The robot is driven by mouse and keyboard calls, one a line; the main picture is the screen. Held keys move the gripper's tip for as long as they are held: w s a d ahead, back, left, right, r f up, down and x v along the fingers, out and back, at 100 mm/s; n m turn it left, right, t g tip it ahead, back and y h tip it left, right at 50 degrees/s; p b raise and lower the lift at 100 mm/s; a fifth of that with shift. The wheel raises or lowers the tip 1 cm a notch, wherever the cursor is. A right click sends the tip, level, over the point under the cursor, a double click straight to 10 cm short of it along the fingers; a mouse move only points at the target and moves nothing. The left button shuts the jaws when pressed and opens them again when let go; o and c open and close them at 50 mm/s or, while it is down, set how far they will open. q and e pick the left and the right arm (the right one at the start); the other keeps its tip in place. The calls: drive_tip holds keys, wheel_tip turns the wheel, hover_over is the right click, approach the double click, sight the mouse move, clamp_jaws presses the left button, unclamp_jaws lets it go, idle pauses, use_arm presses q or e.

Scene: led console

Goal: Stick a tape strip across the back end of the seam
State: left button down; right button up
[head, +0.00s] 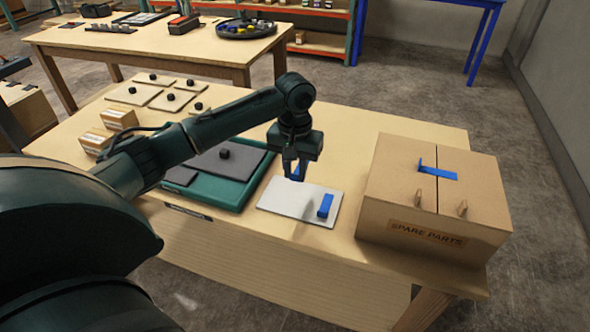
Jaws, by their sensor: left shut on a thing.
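A cardboard box (400,194) marked SPARE PARTS stands at the right of the table, with a seam running front to back across its top. One blue tape strip (440,173) lies across the seam near its middle, with a small end standing up at its left. My left gripper (296,178) is above the back of a white sheet (284,205), shut on a blue tape strip (297,170) mostly hidden by the fingers. Another blue strip (325,206) is on the sheet's right part. My right gripper is not in view.
A green tray (232,203) with dark grey plates lies left of the sheet. Several pale plates with black knobs (171,101) and small cartons (118,118) are further left. Two small tabs stand on the box's front top. The table (355,128) is bare behind the sheet.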

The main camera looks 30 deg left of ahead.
use_arm(q)
drive_tip(key=shift+r+p, duration=1.4)
drive_tip(key=shift+p, duration=0.25)
drive_tip(key=shift+f, duration=0.1)
drive_tip(key=shift+d, duration=0.1)
